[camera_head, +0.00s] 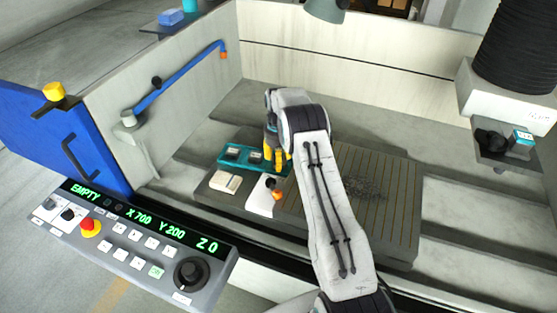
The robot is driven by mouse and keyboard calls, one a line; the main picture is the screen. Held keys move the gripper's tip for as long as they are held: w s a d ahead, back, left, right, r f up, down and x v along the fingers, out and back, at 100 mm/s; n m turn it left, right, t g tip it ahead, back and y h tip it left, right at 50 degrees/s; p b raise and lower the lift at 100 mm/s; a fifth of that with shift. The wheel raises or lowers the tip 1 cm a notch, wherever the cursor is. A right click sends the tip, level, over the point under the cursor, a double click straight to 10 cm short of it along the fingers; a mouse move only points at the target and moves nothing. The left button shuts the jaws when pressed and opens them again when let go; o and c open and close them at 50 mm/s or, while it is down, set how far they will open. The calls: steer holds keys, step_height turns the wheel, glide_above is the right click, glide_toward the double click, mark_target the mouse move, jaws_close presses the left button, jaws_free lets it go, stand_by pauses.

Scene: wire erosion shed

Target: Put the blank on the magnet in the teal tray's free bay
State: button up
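The teal tray (226,163) lies at the left end of the worktable. Two of its bays show a small dark piece with a pale top; its right end is partly hidden by my gripper. My gripper (279,163) has yellow fingers pointing down at the tray's right end. Its fingertips overlap in this view, so I cannot tell whether it is open, shut or holding something. The striped grooved plate (389,216), which looks like the magnet, lies to the right, partly behind my arm. I see no blank on its visible part; my arm hides some of it.
A white block (261,200) with a black and an orange knob stands in front of the tray. A pale box (225,182) lies to its left. Dark specks (367,189) lie on the plate. A control panel (135,240) reading EMPTY is at front left; a blue-armed fixture (180,77) is behind.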

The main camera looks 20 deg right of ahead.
steer(key=shift+f, duration=0.3)
steer(key=o, duration=1.2)
steer(key=shift+s+f, duration=0.1)
steer(key=shift+s, duration=0.05)
steer(key=shift+r+p, duration=0.5)
steer(key=s+a+r+n+b, duration=0.1)
steer(key=s+r+n, duration=0.15)
steer(key=r, duration=0.55)
steer(key=s+a+r+n+t, duration=0.15)
steer(key=r+n, duration=0.25)
steer(key=r, duration=0.4)
steer(key=s+a+r+n+b, duration=0.1)
steer(key=a+r+n, duration=0.15)
steer(key=r, duration=0.45)
steer(key=s+a+r+n+t, duration=0.1)
steer(key=s+a+r+n, duration=0.2)
steer(key=s+n, duration=0.6)
steer(key=s+a+r+n+t, duration=0.1)
steer(key=s+a+r+n, duration=0.25)
steer(key=s+n, duration=0.65)
steer(key=s+f+n, duration=0.4)
steer(key=s+n, duration=0.2)
steer(key=s, duration=0.7)
steer(key=shift+a+f+n+t, duration=0.15)
steer(key=shift+a+n+t, duration=0.2)
steer(key=shift+t, duration=0.1)
